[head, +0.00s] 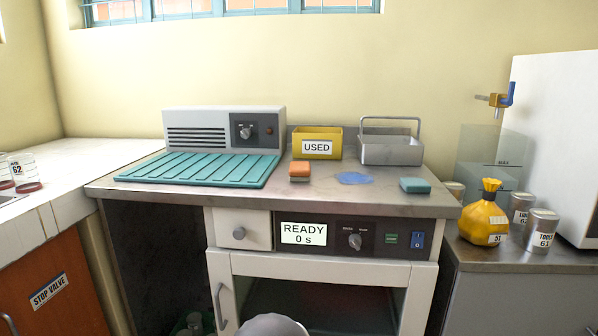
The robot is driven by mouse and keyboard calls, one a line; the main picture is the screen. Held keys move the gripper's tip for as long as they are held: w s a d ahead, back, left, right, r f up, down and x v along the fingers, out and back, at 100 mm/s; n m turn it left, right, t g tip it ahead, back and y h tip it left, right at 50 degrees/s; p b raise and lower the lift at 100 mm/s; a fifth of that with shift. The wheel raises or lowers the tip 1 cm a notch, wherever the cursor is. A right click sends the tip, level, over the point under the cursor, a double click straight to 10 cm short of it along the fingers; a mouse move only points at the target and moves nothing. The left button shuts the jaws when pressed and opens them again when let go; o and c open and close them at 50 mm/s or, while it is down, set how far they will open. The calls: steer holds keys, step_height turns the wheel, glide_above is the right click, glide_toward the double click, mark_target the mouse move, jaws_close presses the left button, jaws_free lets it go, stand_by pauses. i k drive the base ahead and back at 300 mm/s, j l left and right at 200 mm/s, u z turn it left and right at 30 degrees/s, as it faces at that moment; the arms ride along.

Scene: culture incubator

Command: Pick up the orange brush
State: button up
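The orange brush (299,168) is a small block with an orange top and a darker, brownish lower part. It sits on the grey worktop (330,200) of the incubator bench, between the ribbed teal mat and the blue cloth. It stands clear of both, with nothing on top of it. My gripper is not in view. A rounded grey shape shows at the bottom edge, and I cannot tell what it is.
A ribbed teal mat (200,168) lies left of the brush. A yellow "USED" bin (299,138) and a metal carrier (390,152) stand behind. A blue cloth (354,178) and teal block (415,185) lie to the right. The front worktop is clear.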

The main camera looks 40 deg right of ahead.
mark_target(298, 171)
steer(key=i+j, duration=0.25)
steer(key=i, duration=0.15)
steer(key=i+z, duration=0.1)
steer(key=z, duration=0.35)
steer(key=j+z, duration=0.15)
steer(key=z, duration=0.35)
steer(key=i+j+z, duration=0.15)
steer(key=z, duration=0.3)
